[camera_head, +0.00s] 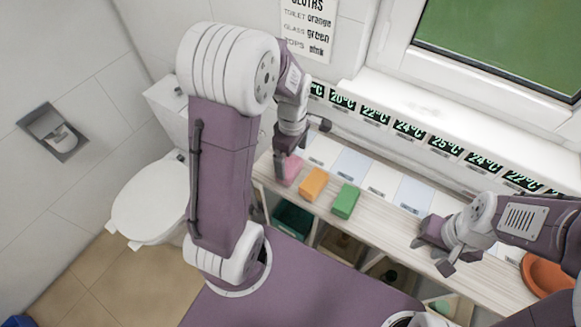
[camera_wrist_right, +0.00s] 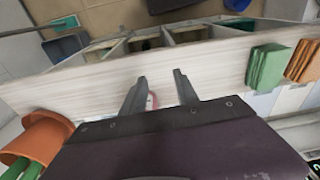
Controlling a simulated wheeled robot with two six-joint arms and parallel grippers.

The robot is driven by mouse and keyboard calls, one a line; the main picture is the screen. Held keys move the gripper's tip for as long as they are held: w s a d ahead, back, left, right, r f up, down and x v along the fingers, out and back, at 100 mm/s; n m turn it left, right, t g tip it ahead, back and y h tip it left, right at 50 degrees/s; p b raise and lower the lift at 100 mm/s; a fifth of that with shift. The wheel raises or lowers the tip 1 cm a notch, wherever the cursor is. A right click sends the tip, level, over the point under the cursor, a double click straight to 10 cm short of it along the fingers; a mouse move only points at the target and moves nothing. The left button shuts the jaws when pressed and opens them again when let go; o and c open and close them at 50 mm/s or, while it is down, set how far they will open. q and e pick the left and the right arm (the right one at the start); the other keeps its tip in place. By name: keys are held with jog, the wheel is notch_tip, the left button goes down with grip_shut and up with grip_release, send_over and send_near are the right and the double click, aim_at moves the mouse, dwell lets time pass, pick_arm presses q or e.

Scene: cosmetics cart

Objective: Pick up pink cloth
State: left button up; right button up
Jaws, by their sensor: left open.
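The pink cloth (camera_head: 292,170) lies folded at the left end of the wooden counter (camera_head: 400,231) in the head view. My left gripper (camera_head: 302,147) is above and against the near-left side of the cloth, with its fingers apart; one finger hangs beside the cloth and partly covers it. I cannot tell whether it touches. My right gripper (camera_head: 437,258) is low over the right part of the counter, well away from the pink cloth. Its two fingers (camera_wrist_right: 160,82) are spread with no cloth between them in the right wrist view.
An orange cloth (camera_head: 314,184) and a green cloth (camera_head: 345,201) lie just right of the pink one. Temperature displays (camera_head: 410,130) line the back. A toilet (camera_head: 150,200) is at left. Open compartments (camera_head: 340,244) lie under the counter.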

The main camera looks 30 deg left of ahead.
aim_at(290, 166)
pick_arm(q)
jog(key=shift+w+f, duration=0.25)
jog(key=shift+f, duration=0.05)
jog(key=f, duration=0.4)
jog(key=shift+s+a+f, duration=0.15)
jog(key=shift+s+a, duration=0.15)
jog(key=shift+s, duration=0.05)
jog(key=shift+w+f, duration=0.25)
jog(key=shift+f, duration=0.15)
jog(key=shift+s, duration=0.1)
jog(key=c, duration=1.3)
